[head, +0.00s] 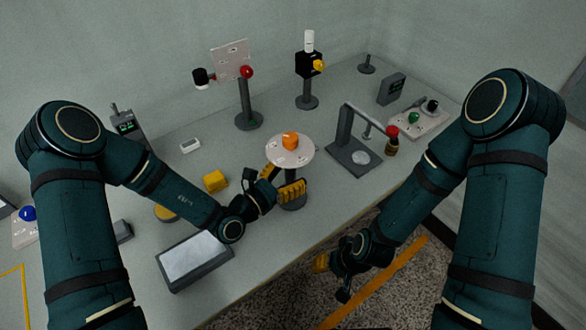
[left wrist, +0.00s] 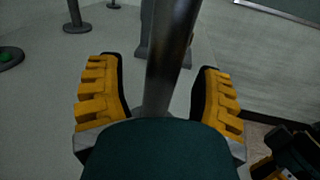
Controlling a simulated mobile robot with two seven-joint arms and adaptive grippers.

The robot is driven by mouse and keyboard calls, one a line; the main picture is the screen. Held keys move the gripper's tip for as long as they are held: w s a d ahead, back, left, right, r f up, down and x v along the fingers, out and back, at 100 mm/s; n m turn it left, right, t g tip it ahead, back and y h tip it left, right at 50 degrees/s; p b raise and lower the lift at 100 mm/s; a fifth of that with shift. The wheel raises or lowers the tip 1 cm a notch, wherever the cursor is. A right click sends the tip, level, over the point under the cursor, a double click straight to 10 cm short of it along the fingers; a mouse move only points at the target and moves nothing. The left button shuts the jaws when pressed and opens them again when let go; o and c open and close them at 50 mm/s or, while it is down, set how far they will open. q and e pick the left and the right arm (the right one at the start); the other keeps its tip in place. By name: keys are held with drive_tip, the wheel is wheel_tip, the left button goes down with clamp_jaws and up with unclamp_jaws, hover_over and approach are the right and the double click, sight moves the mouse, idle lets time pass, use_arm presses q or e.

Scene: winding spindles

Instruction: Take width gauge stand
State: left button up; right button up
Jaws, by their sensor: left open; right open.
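A stand with a round pale plate (head: 290,151), an orange knob on top and a dark post and base is at the table's front edge; I take it as the width gauge stand. My left gripper (head: 282,181) is open just below the plate, beside the post. In the left wrist view the dark metal post (left wrist: 170,55) runs between the spread yellow fingers of my left gripper (left wrist: 158,95), with visible gaps on both sides. The post's lower part is hidden by my gripper's body. My right gripper (head: 333,278) is open and empty, low over the floor in front of the table.
A frame-like stand with an arm (head: 345,135) stands right of the round plate. A yellow block (head: 215,181) and a grey tray-like box (head: 194,262) lie to the left. Taller stands with a panel (head: 231,60) and a black box (head: 308,64) are behind.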

use_arm(q)
drive_tip(key=shift+w+d, duration=0.35)
drive_tip(key=shift+s+r, duration=0.15)
drive_tip(key=shift+s, duration=0.05)
clamp_jaws()
drive_tip(key=shift+r, duration=0.1)
